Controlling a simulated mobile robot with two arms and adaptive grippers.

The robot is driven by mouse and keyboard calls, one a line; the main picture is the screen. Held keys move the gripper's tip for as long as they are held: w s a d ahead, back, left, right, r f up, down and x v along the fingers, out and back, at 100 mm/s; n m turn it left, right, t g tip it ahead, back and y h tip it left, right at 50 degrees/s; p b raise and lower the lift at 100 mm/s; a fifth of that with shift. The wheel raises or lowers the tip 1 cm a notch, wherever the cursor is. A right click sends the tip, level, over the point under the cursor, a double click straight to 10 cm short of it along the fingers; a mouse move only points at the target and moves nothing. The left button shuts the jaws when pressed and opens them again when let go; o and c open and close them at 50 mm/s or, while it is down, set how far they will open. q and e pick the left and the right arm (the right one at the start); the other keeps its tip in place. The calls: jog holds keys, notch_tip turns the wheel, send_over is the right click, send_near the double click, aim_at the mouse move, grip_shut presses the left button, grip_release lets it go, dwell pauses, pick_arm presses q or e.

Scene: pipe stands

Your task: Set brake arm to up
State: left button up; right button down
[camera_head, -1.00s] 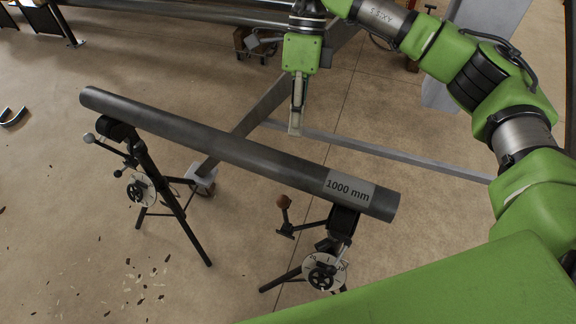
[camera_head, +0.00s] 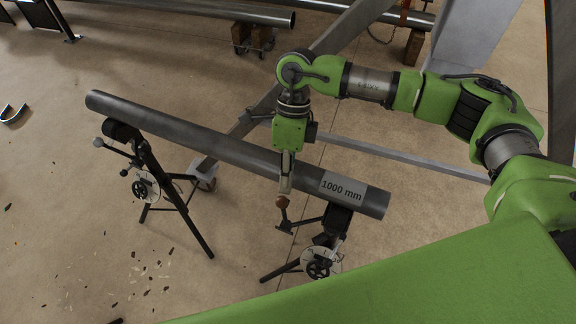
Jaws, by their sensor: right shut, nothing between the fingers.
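The right pipe stand carries a lever, likely the brake arm, with a brown round knob (camera_head: 282,203) at its end. The knob sits upward on a short dark arm (camera_head: 300,224) left of the stand head. My right gripper (camera_head: 286,188) is shut and empty, pointing down, with its tips just above the knob in the picture; I cannot tell if they touch. It covers part of the grey pipe (camera_head: 215,149). The left stand has a similar lever with a grey knob (camera_head: 98,142). My left gripper is not in view.
The pipe, labelled 1000 mm (camera_head: 343,191), rests across both stands. Each stand has a round dial handwheel, one at the right (camera_head: 318,268) and one at the left (camera_head: 141,188). Grey beams (camera_head: 400,158) lie behind.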

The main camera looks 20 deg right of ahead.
aim_at(278, 200)
jog(key=shift+f, duration=0.1)
jog(key=s+b, duration=0.1)
jog(key=s+a, duration=0.1)
jog(key=s+a+b, duration=0.1)
jog(key=shift+a+f+b, duration=0.25)
jog(key=shift+b, duration=0.05)
jog(key=shift+s+a+r, duration=0.15)
jog(key=shift+s+a, duration=0.2)
jog(key=shift+s, duration=0.05)
